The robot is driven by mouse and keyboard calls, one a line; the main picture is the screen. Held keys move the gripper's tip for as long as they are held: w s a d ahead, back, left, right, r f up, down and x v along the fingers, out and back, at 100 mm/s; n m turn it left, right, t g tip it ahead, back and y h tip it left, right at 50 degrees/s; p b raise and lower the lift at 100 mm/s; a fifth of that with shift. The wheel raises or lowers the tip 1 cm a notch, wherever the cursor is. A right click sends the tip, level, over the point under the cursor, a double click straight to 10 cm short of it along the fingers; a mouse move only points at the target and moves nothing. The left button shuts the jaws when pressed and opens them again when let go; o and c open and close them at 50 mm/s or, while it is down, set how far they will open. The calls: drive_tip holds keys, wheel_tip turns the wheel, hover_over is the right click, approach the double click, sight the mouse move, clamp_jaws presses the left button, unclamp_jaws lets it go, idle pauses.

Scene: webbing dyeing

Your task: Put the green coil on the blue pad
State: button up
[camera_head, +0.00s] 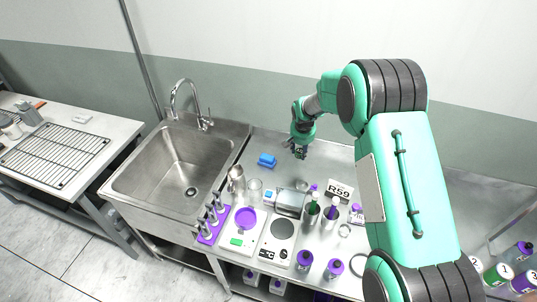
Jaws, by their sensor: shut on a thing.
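My gripper (300,152) is at the back of the steel counter, right of the sink, pointing down. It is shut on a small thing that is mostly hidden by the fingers. A dark green patch shows at the fingertips, which fits the green coil, but it is too small to make out its shape. A small blue block-like thing (267,160) lies on the counter just left of my gripper and apart from it. It may be the blue pad.
The steel sink (178,170) is to the left. The counter around the blue thing is clear.

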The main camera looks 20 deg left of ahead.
drive_tip(key=s+a+n+p, duration=0.1)
drive_tip(key=s+a, duration=0.2)
drive_tip(key=s, duration=0.4)
drive_tip(key=s+a+n+p, duration=0.1)
drive_tip(key=s+a+p, duration=0.1)
drive_tip(key=s+a, duration=0.2)
drive_tip(key=s, duration=0.3)
drive_tip(key=shift+s+a+y, duration=0.15)
drive_tip(key=shift+s+y, duration=0.05)
drive_tip(key=shift+y, duration=0.1)
drive_tip(key=shift+w+r, duration=0.1)
drive_tip(key=shift+w, duration=0.05)
drive_tip(key=p, duration=0.1)
hover_over(267, 156)
drive_tip(key=shift+s+d+f, duration=0.2)
drive_tip(key=shift+s+f, duration=0.2)
drive_tip(key=shift+f, duration=0.35)
drive_tip(key=shift+f, duration=0.1)
drive_tip(key=shift+f+p, duration=0.35)
drive_tip(key=shift+f, duration=1.3)
